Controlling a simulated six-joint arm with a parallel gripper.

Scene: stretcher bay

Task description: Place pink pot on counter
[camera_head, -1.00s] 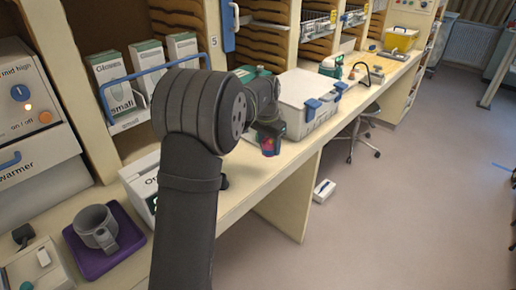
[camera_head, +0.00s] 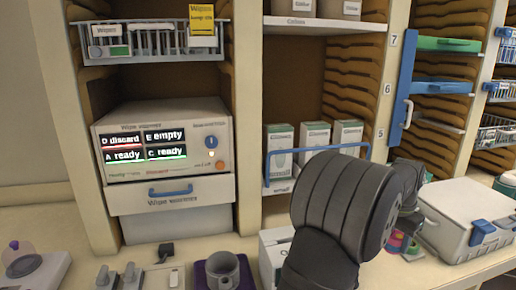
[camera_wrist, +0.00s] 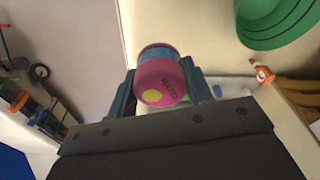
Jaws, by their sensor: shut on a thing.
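The pink pot (camera_wrist: 163,84) is between my gripper's two fingers (camera_wrist: 162,92) in the wrist view, with a blue band, a yellow dot and small lettering. My gripper is shut on it. In the head view my arm hides most of the gripper; a small pink patch (camera_head: 396,240) shows just right of the arm, and I cannot tell for sure that it is the pot. The beige counter (camera_head: 425,274) runs along the bottom of the head view. Whether the pot touches it is not clear.
A white case with blue latches (camera_head: 465,220) stands on the counter at right. A grey mug (camera_head: 222,270) sits on a purple tray (camera_head: 200,278). A wipe warmer (camera_head: 165,150) is at left, with boxes (camera_head: 314,140) on a shelf. A green round thing (camera_wrist: 275,22) shows in the wrist view.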

